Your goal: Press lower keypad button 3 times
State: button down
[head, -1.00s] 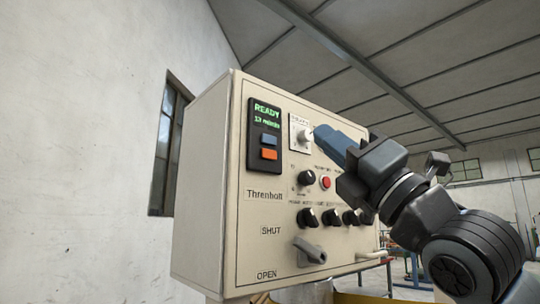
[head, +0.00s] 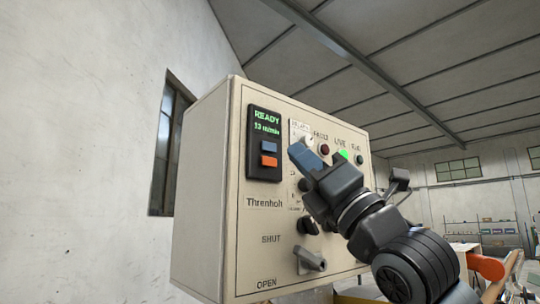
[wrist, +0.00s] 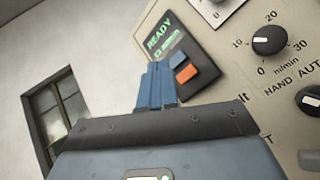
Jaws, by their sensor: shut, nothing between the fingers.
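The black keypad (head: 264,190) is on the upper left of the cream control box, with a green READY display above two buttons. The lower button is orange (head: 269,161); the blue button (head: 269,147) is just above it. In the wrist view the orange button (wrist: 186,74) shows just right of my fingertips, and the blue one (wrist: 178,58) is partly beside them. My gripper (head: 297,149) is shut and empty, its blue fingers pointing left toward the keypad. In the head view its tips are right of the orange button, apart from it.
The control box (head: 205,190) carries knobs, lamps and a SHUT/OPEN lever (head: 309,259) below. A black dial knob (wrist: 269,40) is right of the keypad in the wrist view. A wall window (head: 165,145) is at the left.

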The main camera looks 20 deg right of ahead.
jog(key=shift+w+a+b, duration=0.2)
jog(key=shift+w+a, duration=0.05)
jog(key=shift+w, duration=0.55)
jog(key=shift+w+a+b, duration=0.15)
jog(key=shift+w+a, duration=0.1)
jog(key=shift+w, duration=0.5)
jog(key=shift+w, duration=0.1)
dwell(0.8)
jog(key=shift+w+a+b, duration=0.15)
jog(key=shift+w+b, duration=0.15)
jog(key=shift+w+a, duration=0.15)
jog(key=shift+w, duration=0.25)
dwell(0.8)
jog(key=shift+s, duration=0.1)
jog(key=shift+s+d+b, duration=0.25)
jog(key=shift+s+b, duration=0.3)
jog(key=shift+s, duration=0.15)
jog(key=shift+s+d+b, duration=0.25)
jog(key=shift+s, duration=0.55)
jog(key=shift+s+d+b, duration=0.25)
jog(key=shift+s+d, duration=0.05)
jog(key=shift+s, duration=0.5)
jog(key=shift+s+d+b, duration=0.25)
jog(key=shift+s, duration=0.55)
